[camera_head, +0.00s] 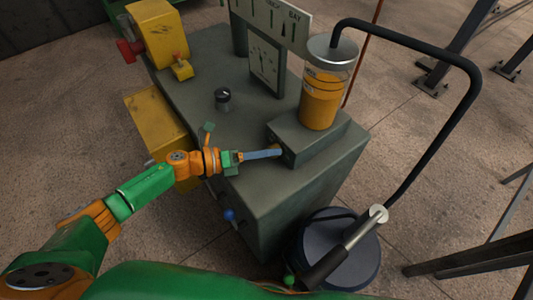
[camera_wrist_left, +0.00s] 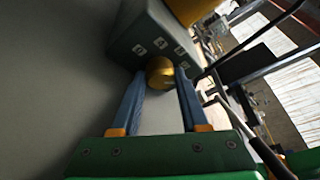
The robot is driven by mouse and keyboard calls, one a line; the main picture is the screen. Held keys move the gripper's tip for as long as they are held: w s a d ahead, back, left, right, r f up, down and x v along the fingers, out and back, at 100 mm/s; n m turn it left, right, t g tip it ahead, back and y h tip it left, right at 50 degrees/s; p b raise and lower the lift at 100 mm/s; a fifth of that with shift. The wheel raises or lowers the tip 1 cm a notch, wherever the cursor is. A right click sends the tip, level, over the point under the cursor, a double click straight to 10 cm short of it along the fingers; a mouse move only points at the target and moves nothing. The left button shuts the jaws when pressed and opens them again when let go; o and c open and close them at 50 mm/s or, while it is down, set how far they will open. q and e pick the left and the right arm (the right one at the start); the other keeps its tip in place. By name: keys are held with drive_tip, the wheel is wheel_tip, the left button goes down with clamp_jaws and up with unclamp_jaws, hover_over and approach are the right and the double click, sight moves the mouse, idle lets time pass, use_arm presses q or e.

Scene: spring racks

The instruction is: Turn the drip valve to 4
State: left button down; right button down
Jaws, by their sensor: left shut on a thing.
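The drip valve's round brass knob (camera_wrist_left: 159,68) sits on a face of the grey block (camera_head: 318,138) under the jar of amber liquid (camera_head: 322,100). Small white labels (camera_wrist_left: 161,43) ring part of it in the left wrist view; their numbers are too small to read. My left gripper (camera_head: 272,153) is shut on the knob, its two blue fingers on either side of it. In the head view the fingers mostly hide the knob. Any pointer on the knob cannot be made out. My right gripper is not in view.
The grey cabinet (camera_head: 275,203) also carries a black dial knob (camera_head: 222,98), a gauge panel (camera_head: 264,71) and a yellow unit with a red knob (camera_head: 130,50). A black hose (camera_head: 445,120) arcs right to a dark round drum (camera_head: 350,262). A blue-tipped lever (camera_head: 229,214) projects in front.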

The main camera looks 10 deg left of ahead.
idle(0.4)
use_arm(q)
drive_tip(key=shift+c, duration=2.1)
unclamp_jaws()
